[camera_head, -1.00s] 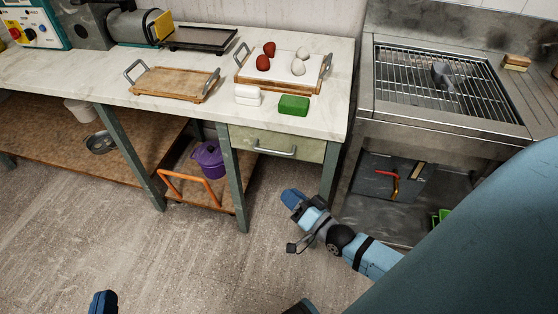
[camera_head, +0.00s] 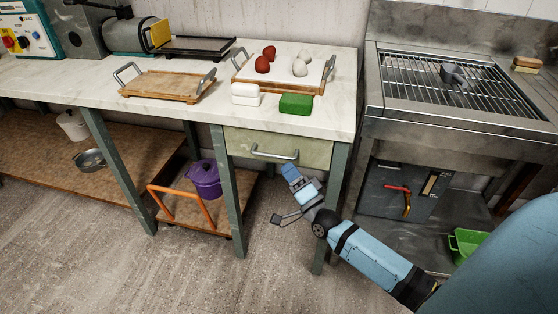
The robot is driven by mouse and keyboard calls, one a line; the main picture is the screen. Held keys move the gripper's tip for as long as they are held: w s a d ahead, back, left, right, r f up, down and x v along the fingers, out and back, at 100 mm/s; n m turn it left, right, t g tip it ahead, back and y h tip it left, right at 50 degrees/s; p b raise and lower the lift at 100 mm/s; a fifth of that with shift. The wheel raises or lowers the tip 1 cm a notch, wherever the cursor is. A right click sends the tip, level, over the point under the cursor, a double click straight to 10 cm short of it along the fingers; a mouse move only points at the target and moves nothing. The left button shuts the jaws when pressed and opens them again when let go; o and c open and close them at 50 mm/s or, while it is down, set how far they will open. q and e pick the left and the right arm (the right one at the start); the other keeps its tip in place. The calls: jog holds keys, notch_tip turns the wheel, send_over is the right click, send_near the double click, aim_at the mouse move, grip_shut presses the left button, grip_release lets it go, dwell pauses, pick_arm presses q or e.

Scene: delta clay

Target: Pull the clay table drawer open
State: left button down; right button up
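The clay table drawer (camera_head: 310,150) is a pale green front with a grey bar handle (camera_head: 274,153), set under the right end of the marble-topped table (camera_head: 70,85). The drawer front looks flush with the table frame. My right gripper (camera_head: 290,172) is just below and slightly right of the handle, its tip pointing up toward it. A small gap seems to show between tip and handle, and I cannot tell whether its fingers are apart. My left gripper is out of view.
On the table stand a wooden tray (camera_head: 165,88), a board with red and pale lumps (camera_head: 282,70), a white block (camera_head: 246,95) and a green block (camera_head: 296,103). Below are a purple pot (camera_head: 205,180) and orange bar (camera_head: 176,198).

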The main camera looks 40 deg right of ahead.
aim_at(279, 157)
jog(key=x, duration=0.5)
jog(key=shift+w+b, duration=0.1)
jog(key=shift+b, duration=0.3)
grip_shut()
